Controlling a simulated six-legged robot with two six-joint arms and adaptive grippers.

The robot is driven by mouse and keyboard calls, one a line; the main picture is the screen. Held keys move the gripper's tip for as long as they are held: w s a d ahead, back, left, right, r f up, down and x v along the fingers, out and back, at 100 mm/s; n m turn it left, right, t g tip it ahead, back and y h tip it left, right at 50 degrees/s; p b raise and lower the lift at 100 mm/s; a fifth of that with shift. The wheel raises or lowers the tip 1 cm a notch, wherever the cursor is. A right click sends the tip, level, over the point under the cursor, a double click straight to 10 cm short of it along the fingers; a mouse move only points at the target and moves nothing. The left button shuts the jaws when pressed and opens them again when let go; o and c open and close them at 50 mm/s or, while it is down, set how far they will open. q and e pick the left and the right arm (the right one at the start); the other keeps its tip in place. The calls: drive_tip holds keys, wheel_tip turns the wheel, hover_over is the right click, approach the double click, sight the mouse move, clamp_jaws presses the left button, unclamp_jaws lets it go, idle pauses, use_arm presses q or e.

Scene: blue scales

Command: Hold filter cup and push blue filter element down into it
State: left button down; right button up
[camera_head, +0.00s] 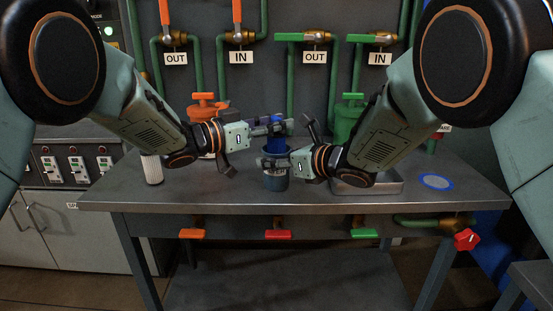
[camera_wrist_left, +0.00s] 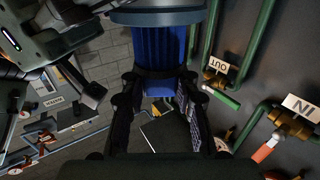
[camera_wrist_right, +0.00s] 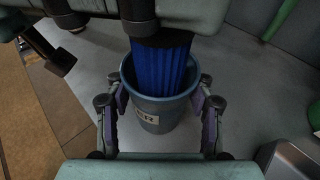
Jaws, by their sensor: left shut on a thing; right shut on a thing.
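The filter cup (camera_head: 275,181) is a blue-grey cup standing over the middle of the table. My right gripper (camera_head: 283,166) is shut on it from the right. In the right wrist view the cup (camera_wrist_right: 157,118) sits between the two fingers, with part of a label showing. The blue filter element (camera_head: 274,146) is upright above the cup, and its lower end reaches inside the cup's rim in the right wrist view (camera_wrist_right: 160,68). My left gripper (camera_head: 268,128) is shut on the element. In the left wrist view the pleated element (camera_wrist_left: 160,45) is between the fingers.
A white filter (camera_head: 152,169) stands at the table's left. A metal tray (camera_head: 365,184) lies right of the cup, partly behind my right arm. A blue-rimmed disc (camera_head: 435,181) lies at the right. Orange (camera_head: 205,108) and green (camera_head: 346,120) housings stand at the back. The front table edge is clear.

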sight(268, 141)
use_arm(q)
drive_tip(key=shift+f, duration=0.3)
drive_tip(key=shift+f, duration=1.5)
drive_tip(key=c, duration=0.9)
unclamp_jaws()
drive_tip(key=v, duration=1.2)
